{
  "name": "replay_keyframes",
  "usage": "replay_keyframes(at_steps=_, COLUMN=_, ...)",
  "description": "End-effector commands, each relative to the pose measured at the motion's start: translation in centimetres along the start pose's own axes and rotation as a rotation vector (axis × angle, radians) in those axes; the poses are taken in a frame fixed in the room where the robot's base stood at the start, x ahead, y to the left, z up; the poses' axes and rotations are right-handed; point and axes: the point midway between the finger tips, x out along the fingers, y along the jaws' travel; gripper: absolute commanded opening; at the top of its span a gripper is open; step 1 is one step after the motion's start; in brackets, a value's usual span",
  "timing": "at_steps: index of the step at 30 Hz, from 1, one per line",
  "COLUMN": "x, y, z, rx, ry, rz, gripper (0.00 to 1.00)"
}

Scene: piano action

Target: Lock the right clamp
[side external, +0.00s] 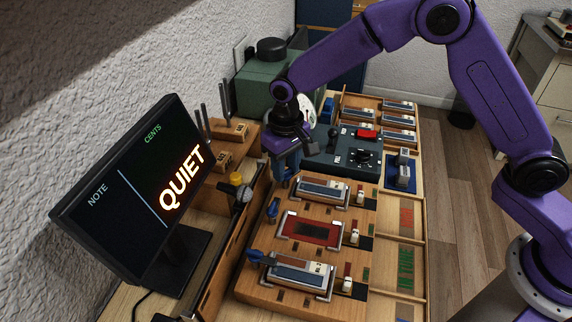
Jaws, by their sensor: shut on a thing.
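My gripper (285,172) points down at the far left end of the wooden fixture board (290,268). It is shut on the blue handle of the farthest clamp, which I take as the right clamp; the fingers hide most of it, so its exact angle is unclear. Beside it lies the far metal-framed cell (324,190), holding a block. The middle clamp's blue handle (273,208) stands beside an empty cell with a dark red bed (312,231). The near clamp's blue handle (256,256) lies toward the near cell (300,275), which holds a block.
A monitor (135,200) reading "QUIET" stands at left. Trays with blocks (400,120) are farther back. Label bays line the board's right side.

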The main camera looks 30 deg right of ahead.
Motion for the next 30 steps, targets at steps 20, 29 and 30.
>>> replay_keyframes(at_steps=20, x=-0.11, y=-0.1, z=-0.02, rx=0.638, ry=0.002, rz=-0.002, gripper=0.06)
replay_keyframes(at_steps=29, x=-0.11, y=-0.06, z=-0.06, rx=0.868, ry=0.002, rz=-0.002, gripper=0.06)
replay_keyframes(at_steps=30, x=-0.11, y=-0.05, z=-0.06, rx=0.892, ry=0.002, rz=-0.002, gripper=0.06)
